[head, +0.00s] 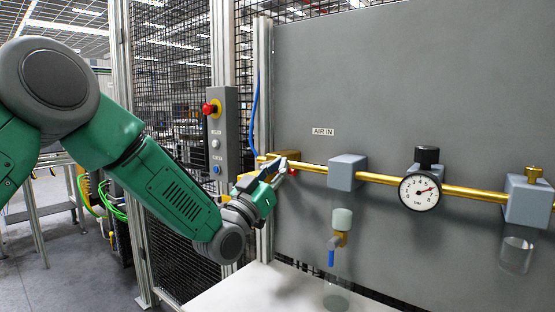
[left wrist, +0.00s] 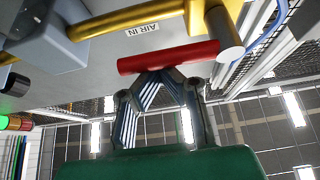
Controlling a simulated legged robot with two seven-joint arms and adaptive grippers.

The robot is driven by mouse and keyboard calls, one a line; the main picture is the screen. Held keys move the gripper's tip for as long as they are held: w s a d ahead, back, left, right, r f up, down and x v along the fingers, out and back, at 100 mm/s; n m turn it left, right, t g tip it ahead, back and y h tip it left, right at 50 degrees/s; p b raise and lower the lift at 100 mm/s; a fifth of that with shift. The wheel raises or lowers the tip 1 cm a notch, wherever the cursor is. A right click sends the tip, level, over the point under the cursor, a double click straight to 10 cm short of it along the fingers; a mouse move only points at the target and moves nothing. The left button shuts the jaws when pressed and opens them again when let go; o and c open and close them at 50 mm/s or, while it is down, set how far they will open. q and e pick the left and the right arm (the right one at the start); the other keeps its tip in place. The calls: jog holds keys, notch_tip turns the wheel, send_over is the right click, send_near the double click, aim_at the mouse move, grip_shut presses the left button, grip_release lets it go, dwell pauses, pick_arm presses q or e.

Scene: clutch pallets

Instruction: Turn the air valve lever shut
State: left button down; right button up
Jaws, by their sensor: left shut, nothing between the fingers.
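The red valve lever (left wrist: 167,57) lies across the upper middle of the left wrist view, roughly alongside the brass pipe (left wrist: 120,17). Its right end meets a grey cylinder (left wrist: 229,35). In the head view only a small red bit of the lever (head: 293,173) shows beside my gripper. My left gripper (head: 283,167) is shut and empty at the left end of the brass pipe. In the left wrist view its fingertips (left wrist: 161,72) meet right at the lever's near side; I cannot tell whether they touch it. My right gripper is out of view.
An "AIR IN" label (head: 323,132) is on the grey panel (head: 400,80). Along the pipe are a grey block (head: 347,172), a gauge (head: 419,191) and another grey unit (head: 527,203). A button box (head: 222,135) stands left. A cup with a blue-tipped drain (head: 341,222) hangs below.

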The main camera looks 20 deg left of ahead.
pick_arm(q)
jog(key=shift+s, duration=0.1)
jog(key=shift+f, duration=0.15)
jog(key=shift+f+m+g+h+b, duration=0.2)
jog(key=shift+m+g+h+b, duration=0.1)
jog(key=shift+m+h+b, duration=0.3)
jog(key=shift+m, duration=0.3)
jog(key=a+f+m+g+h+b, duration=0.2)
jog(key=m+g+b, duration=0.3)
jog(key=m, duration=0.6)
jog(key=w+a+f+m+g+h+b, duration=0.1)
jog(key=f+m+g+b, duration=0.3)
jog(key=m, duration=0.7)
jog(key=shift+w+a+f+g+h+b, duration=0.3)
jog(key=shift+a+f+g+h+b, duration=0.15)
jog(key=shift+a+g+h, duration=0.3)
